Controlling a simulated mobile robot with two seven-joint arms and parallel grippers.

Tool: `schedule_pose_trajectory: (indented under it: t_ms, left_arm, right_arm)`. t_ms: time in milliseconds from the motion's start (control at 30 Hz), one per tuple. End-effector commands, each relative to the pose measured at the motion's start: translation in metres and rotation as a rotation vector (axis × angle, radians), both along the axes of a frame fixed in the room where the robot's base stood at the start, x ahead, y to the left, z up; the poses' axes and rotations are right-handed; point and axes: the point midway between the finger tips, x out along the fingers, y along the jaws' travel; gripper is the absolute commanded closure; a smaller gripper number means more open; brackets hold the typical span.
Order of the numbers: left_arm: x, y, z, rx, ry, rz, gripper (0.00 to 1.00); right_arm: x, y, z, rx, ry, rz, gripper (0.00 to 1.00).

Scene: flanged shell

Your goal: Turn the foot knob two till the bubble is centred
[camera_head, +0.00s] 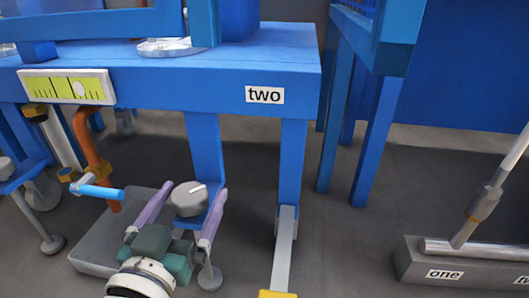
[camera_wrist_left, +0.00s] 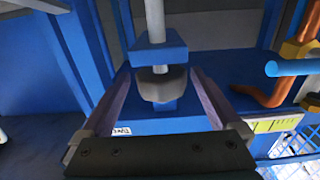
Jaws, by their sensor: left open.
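Foot knob two is a grey round knob (camera_head: 188,199) with a white mark on top, under the blue frame near the "two" label (camera_head: 263,95). It also shows in the left wrist view (camera_wrist_left: 162,88). My left gripper (camera_head: 196,189) is open, with its purple fingers on either side of the knob; the left wrist view shows gaps between fingers and knob. The yellow-green bubble level (camera_head: 66,87) is on the front of the frame at left. Its pale bubble (camera_head: 80,88) appears right of the middle. My right gripper is out of view.
An orange pipe (camera_head: 93,150) with a light-blue handle (camera_head: 100,192) stands left of my left gripper. A grey tray (camera_head: 92,240) lies on the floor below. A grey block (camera_head: 445,270) labelled "one" with a metal rod is at right. Floor between is clear.

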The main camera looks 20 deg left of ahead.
Motion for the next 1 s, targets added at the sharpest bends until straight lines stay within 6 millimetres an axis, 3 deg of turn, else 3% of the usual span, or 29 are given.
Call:
schedule_pose_trajectory:
  t_ms: [367, 1000]
  left_arm:
    - [0.0080, 0.0021, 0.0006, 0.000, 0.001, 0.000, 0.03]
    - [0.0077, 0.0019, 0.0002, 0.000, 0.001, 0.000, 0.74]
  right_arm:
    - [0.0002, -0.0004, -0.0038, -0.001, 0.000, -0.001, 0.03]
    - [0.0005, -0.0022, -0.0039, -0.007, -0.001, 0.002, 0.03]
